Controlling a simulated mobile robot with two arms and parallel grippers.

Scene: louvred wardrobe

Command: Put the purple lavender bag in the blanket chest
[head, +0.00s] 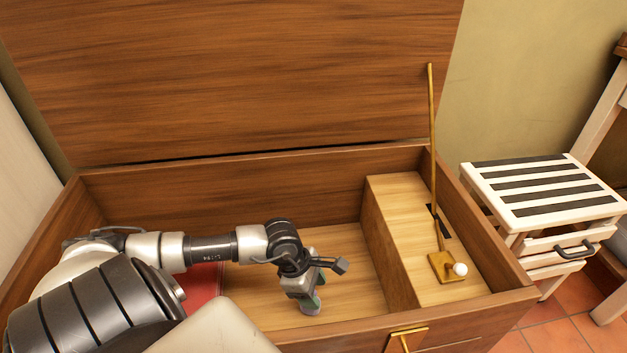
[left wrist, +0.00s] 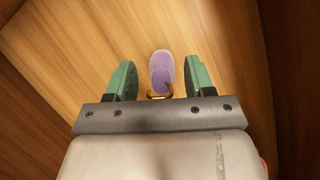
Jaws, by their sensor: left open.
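The blanket chest (head: 310,159) stands open with its lid (head: 240,70) raised. My left gripper (head: 313,300) reaches down inside it, over the wooden floor. In the left wrist view its green fingers (left wrist: 160,82) are spread apart. The purple lavender bag (left wrist: 161,68) lies on the chest floor just beyond and between the fingertips, with a brown loop at its near end. The fingers do not touch it. In the head view my gripper mostly covers the bag. My right gripper is not in view.
A raised wooden compartment (head: 385,215) fills the chest's right end, with a brass lid stay (head: 433,150) above it. Something red (head: 205,285) lies in the chest under my left arm. A striped white stool (head: 540,185) stands to the right.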

